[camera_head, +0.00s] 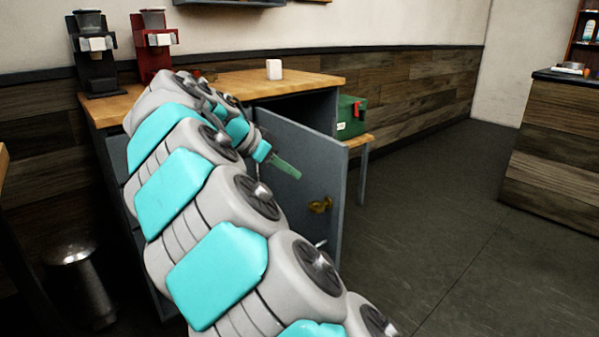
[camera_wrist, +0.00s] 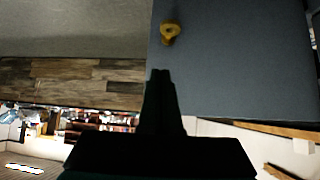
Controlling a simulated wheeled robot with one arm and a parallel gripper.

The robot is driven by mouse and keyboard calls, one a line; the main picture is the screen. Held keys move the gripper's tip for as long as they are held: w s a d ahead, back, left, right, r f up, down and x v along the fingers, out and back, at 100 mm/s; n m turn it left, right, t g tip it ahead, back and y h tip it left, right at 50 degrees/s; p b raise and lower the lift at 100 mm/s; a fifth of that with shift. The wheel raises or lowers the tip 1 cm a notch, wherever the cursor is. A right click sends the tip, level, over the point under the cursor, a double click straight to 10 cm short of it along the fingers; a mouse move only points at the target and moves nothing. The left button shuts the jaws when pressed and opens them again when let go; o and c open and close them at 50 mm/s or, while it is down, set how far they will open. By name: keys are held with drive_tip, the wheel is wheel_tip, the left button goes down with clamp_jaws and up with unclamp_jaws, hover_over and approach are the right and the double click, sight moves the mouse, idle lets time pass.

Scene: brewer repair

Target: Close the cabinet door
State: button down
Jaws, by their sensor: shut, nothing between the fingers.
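The grey cabinet door (camera_head: 318,180) stands swung open from the cabinet under the wooden counter, with a brass handle (camera_head: 320,205) on its face. In the wrist view the door (camera_wrist: 240,65) fills the upper right, with the handle (camera_wrist: 170,32) near its edge. My gripper (camera_head: 285,166) is shut and empty, in front of the door's face, above and left of the handle. It also shows in the wrist view as a dark shape (camera_wrist: 160,95) overlapping the door's edge. I cannot tell whether it touches the door. My arm hides much of the cabinet front.
A white cup (camera_head: 274,69) stands on the wooden counter top (camera_head: 300,82). Black and red brewers (camera_head: 157,45) stand at its left. A green toolbox (camera_head: 351,118) sits right of the cabinet. A metal bin (camera_head: 82,285) is at lower left. The floor to the right is clear.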

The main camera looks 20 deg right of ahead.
sight(334, 186)
drive_tip(key=x, duration=0.6)
drive_tip(key=d+r+p+x, duration=0.1)
drive_tip(key=x, duration=0.3)
drive_tip(key=shift+r, duration=0.2)
drive_tip(key=shift+w+d, duration=0.25)
drive_tip(key=shift+d, duration=0.55)
